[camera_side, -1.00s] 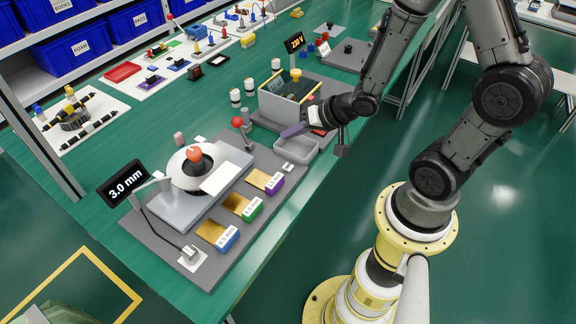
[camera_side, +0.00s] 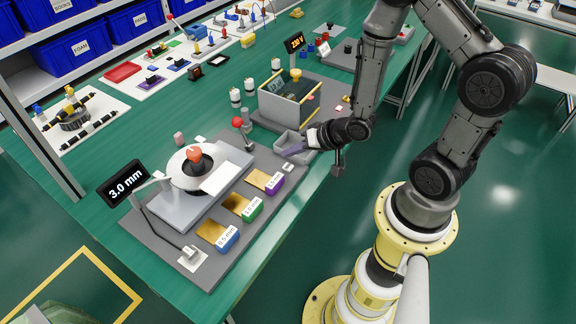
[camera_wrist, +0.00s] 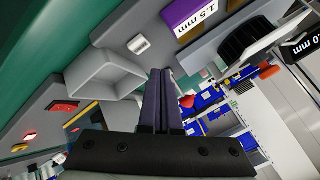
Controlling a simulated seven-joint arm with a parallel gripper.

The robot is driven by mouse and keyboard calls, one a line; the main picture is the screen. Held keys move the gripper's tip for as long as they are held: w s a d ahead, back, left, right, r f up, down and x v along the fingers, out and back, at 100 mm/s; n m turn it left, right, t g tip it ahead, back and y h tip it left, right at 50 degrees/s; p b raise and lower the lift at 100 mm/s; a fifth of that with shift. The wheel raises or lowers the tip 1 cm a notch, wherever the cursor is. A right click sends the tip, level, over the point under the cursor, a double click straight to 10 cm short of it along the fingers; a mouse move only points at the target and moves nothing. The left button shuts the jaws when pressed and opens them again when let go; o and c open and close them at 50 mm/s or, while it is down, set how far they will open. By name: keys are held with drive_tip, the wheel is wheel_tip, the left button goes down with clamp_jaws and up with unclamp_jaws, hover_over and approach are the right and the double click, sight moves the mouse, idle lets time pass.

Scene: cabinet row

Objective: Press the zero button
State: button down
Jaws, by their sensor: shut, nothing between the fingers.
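The wrist view shows the shut fingers (camera_wrist: 162,74) beside the same tray (camera_wrist: 108,78). A small pale button (camera_side: 288,168) sits on the grey board just in front of the tray, apart from the fingers; it also shows in the wrist view (camera_wrist: 138,44). Another small button on a white plate (camera_side: 192,258) is at the board's near end, by the cable of the display (camera_side: 124,184) reading 3.0 mm. I cannot read which is marked zero.
Labelled purple (camera_side: 274,184), green (camera_side: 252,209) and blue (camera_side: 228,239) blocks line the board's near edge. A red-knobbed lever (camera_side: 241,132) stands behind the tray.

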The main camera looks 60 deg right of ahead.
sight(292, 171)
drive_tip(key=shift+f, duration=1.2)
drive_tip(key=shift+f, duration=0.1)
idle(1.1)
drive_tip(key=shift+f, duration=0.3)
drive_tip(key=shift+f, duration=0.45)
idle(0.9)
drive_tip(key=shift+r, duration=0.85)
drive_tip(key=shift+r, duration=0.1)
wheel_tip(292, 171, up, 5)
drive_tip(key=shift+f, duration=0.1)
idle(0.3)
